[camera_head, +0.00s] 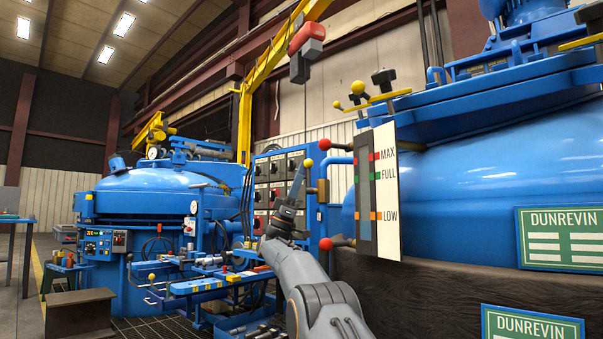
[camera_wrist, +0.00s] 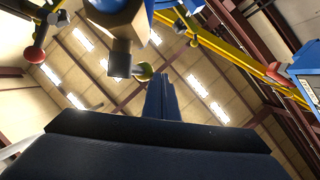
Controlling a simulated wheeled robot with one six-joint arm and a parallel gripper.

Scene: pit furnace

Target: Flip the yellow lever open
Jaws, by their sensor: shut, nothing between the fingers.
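The yellow lever's round knob (camera_head: 308,163) shows in the head view, left of the sight gauge and close to a blue pipe. My gripper (camera_head: 300,168) points upward with its thin fingers shut and empty, its tips just left of the knob. In the wrist view the yellow knob (camera_wrist: 143,71) sits just left of and beyond the shut fingertips (camera_wrist: 159,80). I cannot tell whether they touch. Most of the lever's arm is hidden or too small to make out.
Red knobs (camera_head: 325,145) (camera_head: 326,244) stand above and below, right of my gripper. The white gauge plate (camera_head: 386,192) and large blue vessel (camera_head: 470,170) lie to the right. A switch panel (camera_head: 270,185) stands behind. A red knob (camera_wrist: 35,55) is at the wrist view's upper left.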

